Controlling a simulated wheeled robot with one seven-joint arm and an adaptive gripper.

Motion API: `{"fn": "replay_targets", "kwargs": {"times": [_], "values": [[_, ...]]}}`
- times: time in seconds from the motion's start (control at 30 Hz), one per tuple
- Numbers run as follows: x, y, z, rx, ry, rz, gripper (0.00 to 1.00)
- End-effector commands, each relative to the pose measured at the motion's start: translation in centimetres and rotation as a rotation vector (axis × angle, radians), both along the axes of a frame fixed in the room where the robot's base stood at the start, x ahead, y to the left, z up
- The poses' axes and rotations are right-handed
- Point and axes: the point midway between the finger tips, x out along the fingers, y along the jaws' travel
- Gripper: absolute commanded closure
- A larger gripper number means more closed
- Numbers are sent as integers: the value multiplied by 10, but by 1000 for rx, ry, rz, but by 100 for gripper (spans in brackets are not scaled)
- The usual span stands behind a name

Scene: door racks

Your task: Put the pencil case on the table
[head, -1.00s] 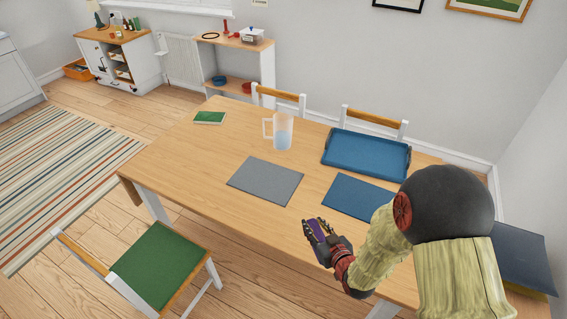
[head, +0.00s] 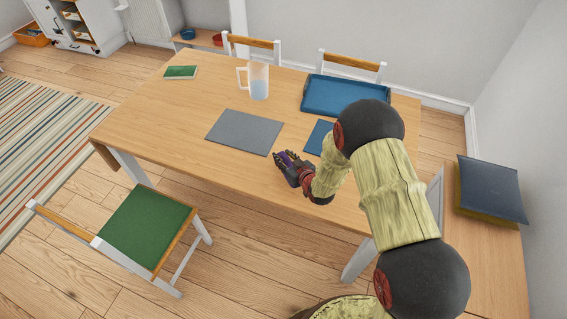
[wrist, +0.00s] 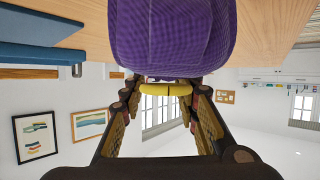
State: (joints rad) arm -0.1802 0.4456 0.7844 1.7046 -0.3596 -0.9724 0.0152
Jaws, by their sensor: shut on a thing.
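My gripper (head: 287,163) is shut on the purple pencil case (wrist: 172,38), which fills the top middle of the wrist view between the fingers. In the head view only a little purple of the case shows, as the fingers hide most of it. The gripper and case appear over the near part of the wooden table (head: 180,120), close to the grey placemat. I cannot tell whether the case touches the table top.
On the table are a grey placemat (head: 243,132), a blue placemat (head: 319,137) partly behind my arm, a blue tray (head: 330,93), a jug (head: 259,82) and a green book (head: 181,72). A green-seated chair (head: 148,226) stands at the near left. The table's left part is clear.

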Motion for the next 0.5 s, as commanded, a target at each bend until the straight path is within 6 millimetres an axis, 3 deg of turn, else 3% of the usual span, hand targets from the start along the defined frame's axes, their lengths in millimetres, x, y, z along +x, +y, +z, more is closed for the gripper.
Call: {"fn": "replay_targets", "kwargs": {"times": [0.3, 0.5], "values": [[5, 1, -35, 0, 1, 0, 100], [5, 1, -35, 1, -2, 0, 100]]}}
